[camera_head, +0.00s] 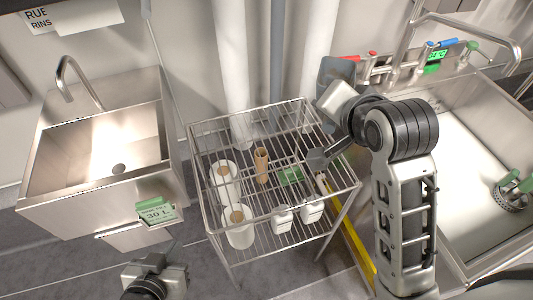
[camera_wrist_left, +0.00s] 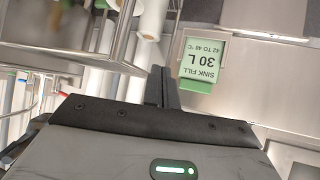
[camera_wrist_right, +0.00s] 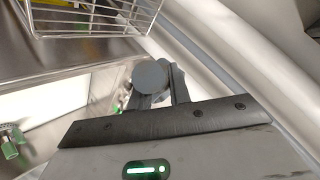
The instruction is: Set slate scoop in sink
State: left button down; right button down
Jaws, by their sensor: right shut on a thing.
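In the right wrist view, my right gripper (camera_wrist_right: 160,88) is shut on the slate scoop (camera_wrist_right: 150,76). A round slate-grey part of it shows at the fingertips; the rest is hidden. In the head view the right arm reaches over the gap between the wire rack and the right sink, and largely hides its own fingers. The large steel right sink (camera_head: 455,165) is beside this arm. A smaller steel sink (camera_head: 85,155) stands at the left. My left gripper (camera_head: 172,250) is low in front of it, fingers together and empty; they also show in the left wrist view (camera_wrist_left: 162,85).
The wire rack (camera_head: 270,255) between the sinks holds white rolls (camera_head: 238,228), a brown tube (camera_head: 261,165) and white bottles (camera_head: 282,219). Coloured taps (camera_head: 428,50) line the right sink's back. A green-handled strainer (camera_head: 512,195) sits in it. A green card (camera_head: 156,212) fronts the left sink.

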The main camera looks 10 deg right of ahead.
aim_at(442, 202)
jog(key=k, duration=1.15)
jog(key=u, duration=0.75)
jog(key=i, duration=1.35)
jog(key=z, duration=0.75)
